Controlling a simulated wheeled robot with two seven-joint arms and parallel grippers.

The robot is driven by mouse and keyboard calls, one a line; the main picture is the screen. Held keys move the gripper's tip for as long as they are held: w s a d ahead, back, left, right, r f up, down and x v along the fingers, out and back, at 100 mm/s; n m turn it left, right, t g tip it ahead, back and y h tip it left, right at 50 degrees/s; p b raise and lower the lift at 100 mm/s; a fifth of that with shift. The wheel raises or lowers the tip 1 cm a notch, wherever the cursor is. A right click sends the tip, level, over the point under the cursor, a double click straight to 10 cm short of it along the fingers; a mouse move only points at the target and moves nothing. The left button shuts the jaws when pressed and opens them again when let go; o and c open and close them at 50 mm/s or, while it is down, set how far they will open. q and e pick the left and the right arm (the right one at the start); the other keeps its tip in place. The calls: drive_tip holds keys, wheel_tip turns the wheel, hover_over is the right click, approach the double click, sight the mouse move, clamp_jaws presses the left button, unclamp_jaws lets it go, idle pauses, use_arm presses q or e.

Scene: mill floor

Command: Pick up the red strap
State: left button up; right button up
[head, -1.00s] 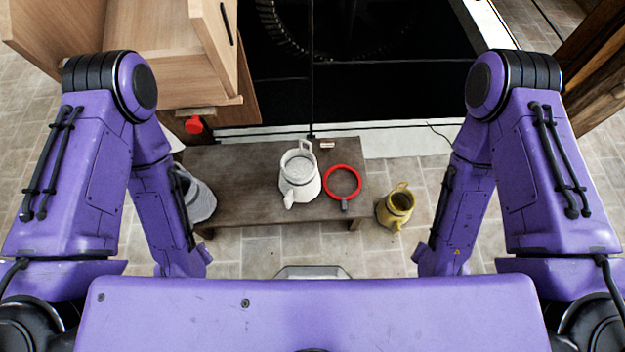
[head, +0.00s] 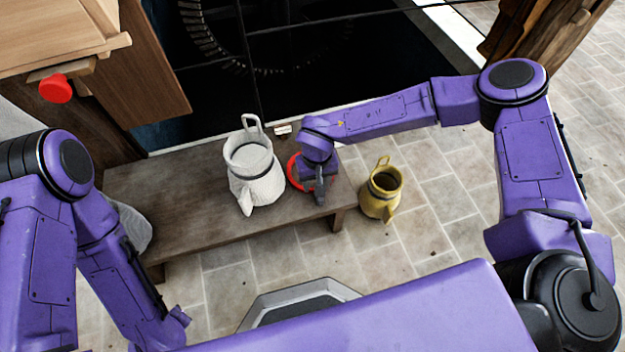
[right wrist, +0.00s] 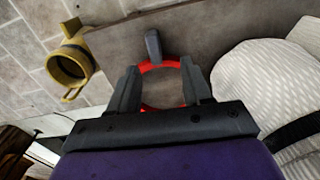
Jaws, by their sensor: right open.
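The red strap (head: 293,172) is a ring with a dark grey tab, lying on the low brown bench, partly hidden behind my right gripper in the head view. My right gripper (head: 320,190) is over the strap, pointing down. In the right wrist view my right gripper (right wrist: 160,72) is open, its fingers on either side of the red strap (right wrist: 150,67). The dark tab (right wrist: 153,46) lies just beyond the fingertips. I cannot tell whether the fingers touch the strap. My left arm hangs at the left; its gripper is out of view.
A white jug (head: 258,185) stands on the bench (head: 200,210), close left of the strap. A yellow jug (head: 381,195) stands on the floor right of the bench. A small box (head: 283,130) lies at the bench's back edge. A red knob (head: 55,88) is at upper left.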

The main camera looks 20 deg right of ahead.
drive_tip(key=f+b, duration=0.1)
drive_tip(key=f, duration=0.1)
drive_tip(key=f+b, duration=0.1)
drive_tip(key=f, duration=0.4)
drive_tip(key=shift+d+b, duration=0.4)
drive_tip(key=shift+r, duration=0.1)
drive_tip(key=shift+c, duration=0.9)
clamp_jaws()
